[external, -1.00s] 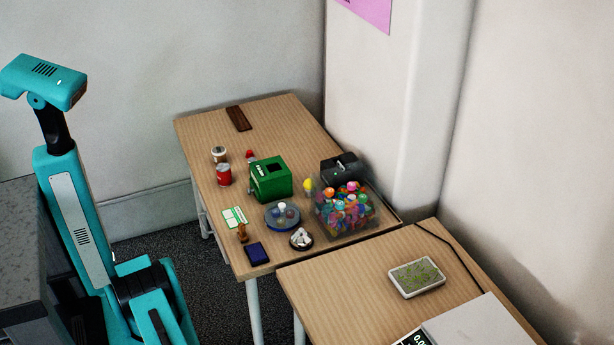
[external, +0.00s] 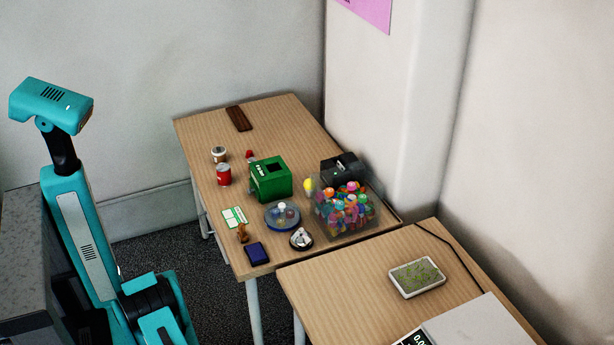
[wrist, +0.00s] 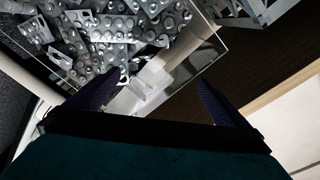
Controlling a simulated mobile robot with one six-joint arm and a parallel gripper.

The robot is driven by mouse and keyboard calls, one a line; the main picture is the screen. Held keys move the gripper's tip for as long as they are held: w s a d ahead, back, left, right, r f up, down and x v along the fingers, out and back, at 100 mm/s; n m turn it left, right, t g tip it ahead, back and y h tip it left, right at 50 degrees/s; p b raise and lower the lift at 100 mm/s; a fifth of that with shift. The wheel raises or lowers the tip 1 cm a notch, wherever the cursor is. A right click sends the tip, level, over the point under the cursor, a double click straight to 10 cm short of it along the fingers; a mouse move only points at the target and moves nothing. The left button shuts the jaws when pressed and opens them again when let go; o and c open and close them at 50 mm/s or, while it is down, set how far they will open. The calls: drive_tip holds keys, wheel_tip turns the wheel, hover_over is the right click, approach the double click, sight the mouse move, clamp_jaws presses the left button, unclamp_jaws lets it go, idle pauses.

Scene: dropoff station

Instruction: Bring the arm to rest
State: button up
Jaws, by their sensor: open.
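My gripper (wrist: 152,92) shows in the wrist view with its two dark fingers spread wide apart. It is open, and nothing is held between the fingers. Below the fingers is a clear box (wrist: 207,57) full of silvery blister packs (wrist: 110,32); its clear wall and corner show between and beyond the fingers. I cannot tell whether the fingers touch the box. In the external view my teal body (external: 85,235) stands at the left, apart from the tables. My gripper is outside that view.
A wooden table (external: 195,135) holds a green box (external: 270,180), a clear bin of colourful items (external: 345,212), cans and small objects. A nearer table (external: 330,290) holds a white tray (external: 417,277). Grey walls stand behind. The wrist view also shows a pale frame (wrist: 255,12) at upper right.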

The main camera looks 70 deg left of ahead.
drive_tip(key=w+a+f+n+g+y+p, duration=0.1)
drive_tip(key=w+a+f+n+g+y, duration=0.15)
drive_tip(key=a, duration=0.85)
drive_tip(key=w+a+f+n+g+y+p, duration=0.1)
drive_tip(key=w+a+f+g+y+p, duration=0.2)
drive_tip(key=a, duration=0.8)
drive_tip(key=w+a+f+n+g+y, duration=0.25)
drive_tip(key=w+a+g+y, duration=0.2)
drive_tip(key=a, duration=0.65)
drive_tip(key=s+a+f+n+g+p, duration=0.1)
drive_tip(key=s+a+f+g, duration=0.15)
drive_tip(key=a, duration=0.35)
drive_tip(key=s+a+f+g+p, duration=0.1)
drive_tip(key=s+a+g, duration=0.25)
drive_tip(key=a, duration=0.25)
drive_tip(key=s+a+n+g+h+p, duration=0.4)
drive_tip(key=s+a+g+h, duration=0.3)
drive_tip(key=s, duration=0.5)
drive_tip(key=shift+r+h+p, duration=0.3)
drive_tip(key=shift+h+p, duration=0.3)
drive_tip(key=shift+h, duration=0.4)
